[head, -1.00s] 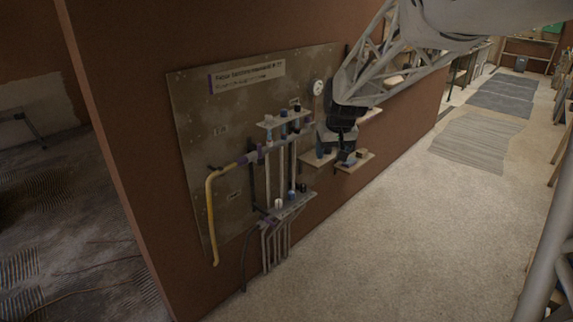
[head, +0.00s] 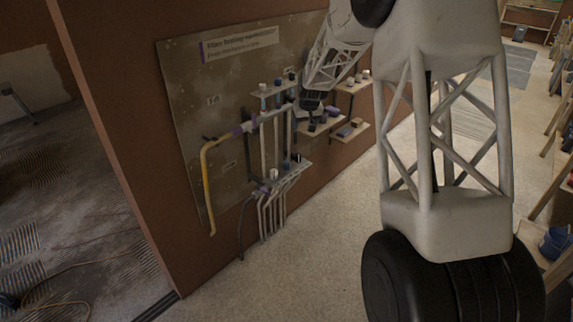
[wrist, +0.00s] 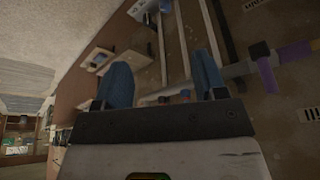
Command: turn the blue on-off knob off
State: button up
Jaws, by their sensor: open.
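A small blue knob (head: 285,165) shows on the lower ledge of the pipe panel in the head view, between a white knob and a dark one. It is too small to read its setting. I cannot tell for sure that it is the on-off knob. My gripper (head: 309,108) is up by the panel, to the right of the upright pipes and above that ledge, apart from the blue knob. In the wrist view my gripper (wrist: 162,70) has its two blue fingers spread with nothing held between them.
The panel (head: 190,120) carries a yellow pipe (head: 205,180) at left and several upright pipes. An upper ledge (head: 270,93) holds several small capped parts. Small wooden shelves (head: 352,133) with objects stick out right of my gripper. The floor in front (head: 310,230) is clear.

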jog(key=w+a+f, duration=0.3)
jog(key=w+f, duration=0.8)
jog(key=f, duration=0.2)
jog(key=n, duration=0.1)
send_near(287, 162)
jog(key=f, duration=0.2)
jog(key=shift+w+a+f+t, duration=0.15)
jog(key=shift+f+t, duration=0.15)
jog(key=shift+f, duration=0.05)
jog(key=shift+f, duration=0.1)
jog(key=shift+x, duration=3.75)
jog(key=c, duration=0.9)
